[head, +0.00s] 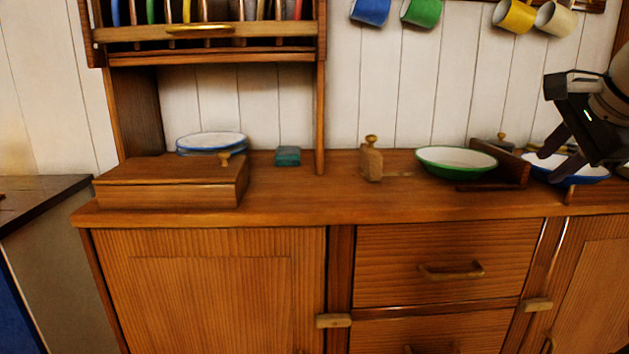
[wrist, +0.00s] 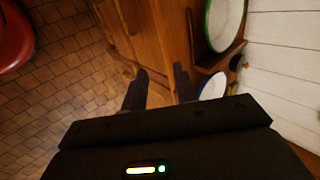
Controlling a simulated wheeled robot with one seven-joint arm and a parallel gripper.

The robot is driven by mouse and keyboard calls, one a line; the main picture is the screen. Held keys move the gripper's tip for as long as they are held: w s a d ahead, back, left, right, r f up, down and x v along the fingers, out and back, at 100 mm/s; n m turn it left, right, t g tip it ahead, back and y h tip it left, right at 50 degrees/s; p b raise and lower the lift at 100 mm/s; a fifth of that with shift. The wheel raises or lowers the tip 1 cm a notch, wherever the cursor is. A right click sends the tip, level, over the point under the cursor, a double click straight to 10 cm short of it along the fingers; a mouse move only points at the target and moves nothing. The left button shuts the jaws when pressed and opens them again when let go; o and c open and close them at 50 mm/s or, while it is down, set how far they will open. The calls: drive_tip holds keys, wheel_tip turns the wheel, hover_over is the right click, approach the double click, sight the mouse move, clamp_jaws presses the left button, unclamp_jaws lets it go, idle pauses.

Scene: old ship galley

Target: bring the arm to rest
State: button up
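My gripper (head: 554,164) is at the right edge of the head view, its dark fingers pointing down and left in front of a white bowl with a blue rim (head: 585,174). Whether it touches the bowl cannot be told from the head view. In the wrist view my gripper (wrist: 160,84) has its two fingers apart with nothing held between them. The wooden cabinet front and the tiled floor lie beyond the fingers there. The blue-rimmed bowl (wrist: 213,86) shows just beyond the right finger, partly hidden.
The counter (head: 300,202) holds a green-rimmed bowl (head: 456,161), a wooden box (head: 165,184), stacked plates (head: 212,143), a teal block (head: 288,156) and a small wooden object (head: 371,161). Mugs (head: 515,16) hang above. A red round seat (wrist: 14,38) stands on the floor.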

drive_tip(key=s+a+f+n+g, duration=0.1)
drive_tip(key=s+a+f+n, duration=0.25)
drive_tip(key=a+f, duration=0.35)
drive_tip(key=s+a+f+n, duration=0.2)
drive_tip(key=a+f+n, duration=0.3)
drive_tip(key=a+f, duration=0.2)
drive_tip(key=s+a+f+n, duration=0.3)
drive_tip(key=s+f+n, duration=0.1)
drive_tip(key=f, duration=0.4)
drive_tip(key=s+a+f+n+g, duration=0.1)
drive_tip(key=s+a+f+n, duration=0.2)
drive_tip(key=s+f+n, duration=0.2)
wheel_tip(320, 180, down, 3)
drive_tip(key=shift+s+a+f, duration=0.2)
drive_tip(key=shift+s+a, duration=0.2)
